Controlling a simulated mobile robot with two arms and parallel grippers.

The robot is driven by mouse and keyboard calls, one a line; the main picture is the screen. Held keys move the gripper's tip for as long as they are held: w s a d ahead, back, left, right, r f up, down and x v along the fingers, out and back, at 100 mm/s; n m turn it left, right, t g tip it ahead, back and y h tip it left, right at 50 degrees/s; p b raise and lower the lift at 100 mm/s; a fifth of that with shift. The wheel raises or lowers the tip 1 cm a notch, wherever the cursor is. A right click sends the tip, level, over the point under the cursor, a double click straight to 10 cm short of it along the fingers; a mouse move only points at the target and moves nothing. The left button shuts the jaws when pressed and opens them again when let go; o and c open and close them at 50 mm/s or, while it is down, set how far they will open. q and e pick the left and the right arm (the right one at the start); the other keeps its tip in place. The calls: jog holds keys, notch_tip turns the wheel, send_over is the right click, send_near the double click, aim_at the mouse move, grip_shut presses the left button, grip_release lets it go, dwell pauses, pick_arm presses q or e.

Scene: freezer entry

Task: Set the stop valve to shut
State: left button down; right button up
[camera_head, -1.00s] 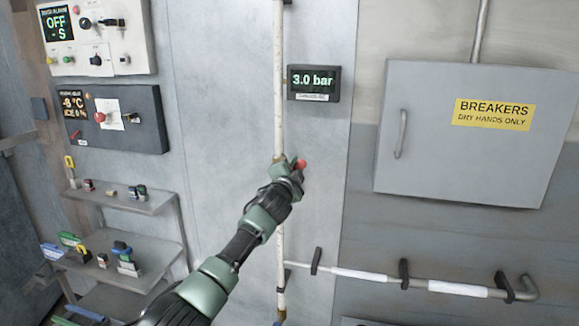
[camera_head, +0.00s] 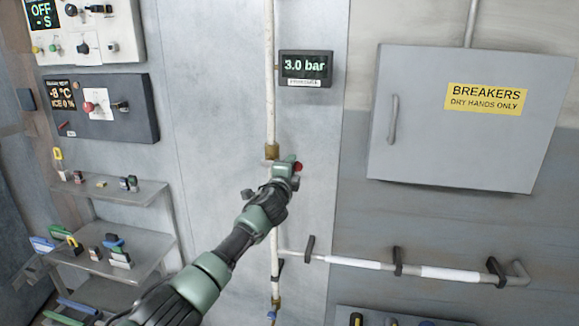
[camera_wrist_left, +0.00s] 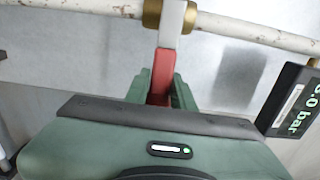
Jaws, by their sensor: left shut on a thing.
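The stop valve is a brass fitting (camera_head: 271,152) on the white vertical pipe (camera_head: 270,90). It carries a lever with a red grip (camera_head: 298,167). My left gripper (camera_head: 285,170) is at the valve, just right of the pipe. In the left wrist view the brass fitting (camera_wrist_left: 152,12) is at the top, and the red grip (camera_wrist_left: 161,75) is between my left gripper's fingers (camera_wrist_left: 160,90), which are shut on it. There the lever stands roughly across the pipe (camera_wrist_left: 60,12). The gripper hides part of the lever in the head view. My right gripper is out of view.
A gauge (camera_head: 306,68) above the valve reads 3.0 bar. A grey breaker cabinet (camera_head: 420,130) is at right, with a horizontal pipe (camera_head: 375,265) below it. Control panels (camera_head: 100,108) and shelves with several small items (camera_head: 150,190) are at left.

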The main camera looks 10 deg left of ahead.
pick_arm(q)
jog(key=shift+d+f, duration=0.15)
jog(key=shift+d, duration=0.2)
jog(key=c, duration=1.5)
grip_release()
jog(key=o, duration=0.4)
jog(key=shift+d, duration=0.1)
jog(key=shift+c, duration=0.2)
jog(key=shift+d, duration=0.15)
jog(key=shift+a, duration=0.25)
jog(key=s, duration=0.7)
jog(key=shift+s, duration=0.4)
